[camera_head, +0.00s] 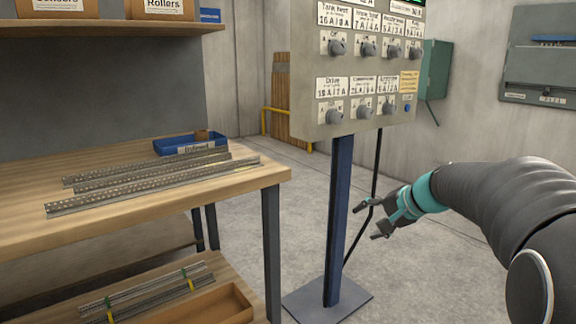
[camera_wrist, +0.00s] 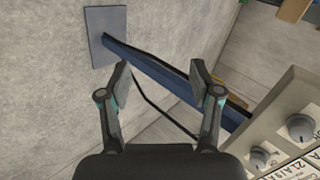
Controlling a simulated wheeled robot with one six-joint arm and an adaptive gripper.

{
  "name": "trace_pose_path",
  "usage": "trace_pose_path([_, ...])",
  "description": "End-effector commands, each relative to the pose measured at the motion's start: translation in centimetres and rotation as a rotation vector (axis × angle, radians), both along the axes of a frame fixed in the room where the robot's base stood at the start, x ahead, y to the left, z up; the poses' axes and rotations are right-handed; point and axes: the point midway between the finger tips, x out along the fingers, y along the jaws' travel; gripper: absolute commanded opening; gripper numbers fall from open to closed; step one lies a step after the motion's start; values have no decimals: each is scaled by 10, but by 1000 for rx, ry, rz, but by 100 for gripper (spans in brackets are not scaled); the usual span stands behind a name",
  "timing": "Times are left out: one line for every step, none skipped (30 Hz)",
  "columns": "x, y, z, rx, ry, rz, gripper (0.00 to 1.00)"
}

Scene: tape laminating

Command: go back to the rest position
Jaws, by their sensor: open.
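My gripper (camera_head: 368,220) is open and empty. In the head view it hangs in front of the floor, just right of the blue post (camera_head: 338,215), at the end of my dark arm reaching in from the right. In the wrist view both fingers of my gripper (camera_wrist: 160,80) stand apart with nothing between them. The blue post (camera_wrist: 160,75) and its base plate (camera_wrist: 106,32) show beyond the fingers. I cannot tell whether the gripper touches the cable or post.
A control panel with knobs (camera_head: 352,70) stands on the post, above and left of my gripper. A wooden workbench (camera_head: 120,215) at left holds metal rails (camera_head: 150,180) and a blue bin (camera_head: 188,143). A thin black cable (camera_head: 377,165) hangs near the gripper. Floor right of the post is clear.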

Motion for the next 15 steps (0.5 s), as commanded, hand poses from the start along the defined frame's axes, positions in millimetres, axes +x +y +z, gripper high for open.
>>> trace_pose_path([-28, 8, -11, -72, 33, 37, 64])
trace_pose_path([-44, 11, -19, -118, 54, 59, 64])
trace_pose_path([-65, 14, -27, -176, 79, 89, 64])
trace_pose_path([-80, 16, -34, -220, 95, 111, 64])
trace_pose_path([-95, 17, -39, -260, 109, 132, 64])
trace_pose_path([-114, 19, -46, -315, 126, 161, 64])
trace_pose_path([-128, 20, -51, -355, 137, 182, 64])
trace_pose_path([-142, 20, -55, -396, 146, 203, 64])
trace_pose_path([-160, 21, -61, -447, 155, 231, 64])
trace_pose_path([-172, 22, -64, -483, 160, 251, 64])
trace_pose_path([-185, 22, -67, -519, 165, 271, 64])
trace_pose_path([-201, 22, -72, -566, 168, 296, 64])
trace_pose_path([-212, 22, -75, -600, 170, 314, 64])
trace_pose_path([-223, 22, -77, -632, 169, 333, 64])
trace_pose_path([-237, 22, -80, -675, 167, 357, 64])
